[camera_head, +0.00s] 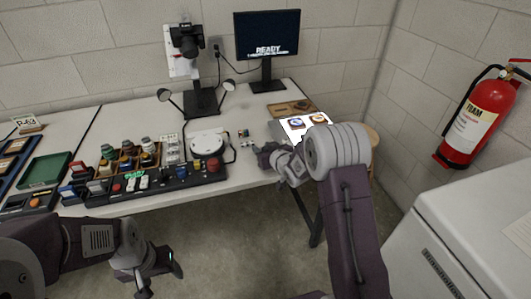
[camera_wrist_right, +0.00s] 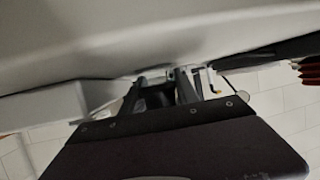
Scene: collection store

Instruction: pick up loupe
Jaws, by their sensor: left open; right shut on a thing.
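My right gripper (camera_head: 264,152) is at the front right part of the table, by the lit pad (camera_head: 303,124). In the right wrist view its fingers (camera_wrist_right: 162,88) are shut on a small dark thing, mostly hidden between them. I cannot make out its shape, so I cannot tell from its look that it is the loupe. I cannot pick out a loupe for certain elsewhere on the table. My left gripper (camera_head: 160,272) is open and empty, low in front of the table, over the floor.
A black organiser (camera_head: 190,180) with several small items lies along the table front, with a round white device (camera_head: 208,144) behind it. A camera stand (camera_head: 202,101) and a monitor (camera_head: 267,35) stand at the back. A white cabinet (camera_head: 460,240) and a fire extinguisher (camera_head: 477,118) are at the right.

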